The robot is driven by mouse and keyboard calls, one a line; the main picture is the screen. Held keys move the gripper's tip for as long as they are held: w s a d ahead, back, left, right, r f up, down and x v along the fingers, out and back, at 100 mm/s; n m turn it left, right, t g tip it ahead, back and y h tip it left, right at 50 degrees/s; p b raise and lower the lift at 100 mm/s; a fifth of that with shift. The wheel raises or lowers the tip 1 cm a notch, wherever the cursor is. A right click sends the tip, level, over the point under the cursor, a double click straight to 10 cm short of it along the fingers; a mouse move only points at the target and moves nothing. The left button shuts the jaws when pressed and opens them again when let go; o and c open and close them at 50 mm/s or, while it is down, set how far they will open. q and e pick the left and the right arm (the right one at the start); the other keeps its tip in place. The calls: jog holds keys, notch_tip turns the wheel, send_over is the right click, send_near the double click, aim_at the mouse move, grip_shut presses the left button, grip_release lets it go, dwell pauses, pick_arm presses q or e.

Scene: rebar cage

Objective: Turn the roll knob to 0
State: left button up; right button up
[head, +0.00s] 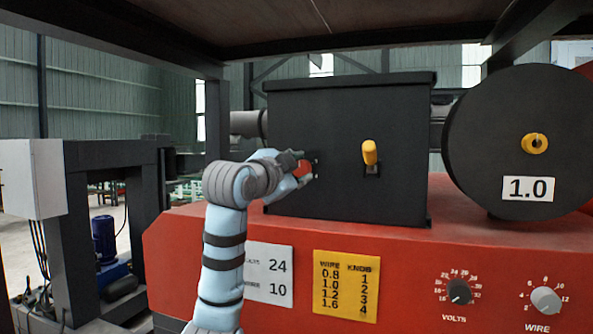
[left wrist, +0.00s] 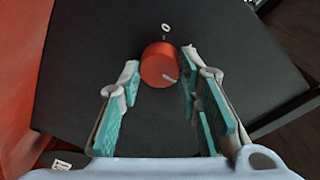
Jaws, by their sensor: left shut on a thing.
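The roll knob (left wrist: 158,62) is a round red knob on the face of a dark box (head: 345,130). In the left wrist view a white 0 (left wrist: 166,29) stands just above it, and a short pale line on the knob lies toward its lower right, away from the 0. My left gripper (left wrist: 160,80) has its teal-padded fingers on both sides of the knob and is shut on it. In the head view my left gripper (head: 301,170) reaches the left part of the box face, and the knob (head: 305,167) is partly covered. My right gripper is out of view.
A yellow lever (head: 370,152) sticks out of the box to the right of my gripper. A dark spool (head: 511,140) marked 1.0 is farther right. The red machine front carries a volts dial (head: 459,292), a wire dial (head: 546,300) and a yellow chart (head: 346,286).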

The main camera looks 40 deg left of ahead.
pick_arm(q)
jog(key=n+b, duration=0.1)
jog(key=n, duration=0.2)
jog(key=n+b, duration=0.1)
jog(key=n, duration=0.3)
jog(key=shift+r+n+t+y, duration=0.1)
jog(key=shift+n+t+y, duration=0.2)
jog(key=shift+y, duration=0.1)
jog(key=n+b, duration=0.1)
jog(key=n, duration=0.2)
jog(key=shift+a+n, duration=0.1)
jog(key=shift+n, duration=0.3)
jog(key=n+y+b, duration=0.1)
jog(key=n, duration=0.3)
jog(key=shift+b, duration=0.3)
jog(key=n, duration=0.1)
jog(key=n+b, duration=0.1)
jog(key=n, duration=0.3)
jog(key=shift+f+y+b, duration=0.25)
jog(key=shift+y+b, duration=0.15)
jog(key=n+b, duration=0.1)
jog(key=n, duration=0.3)
jog(key=shift+n+y, duration=0.3)
jog(key=shift+b, duration=0.3)
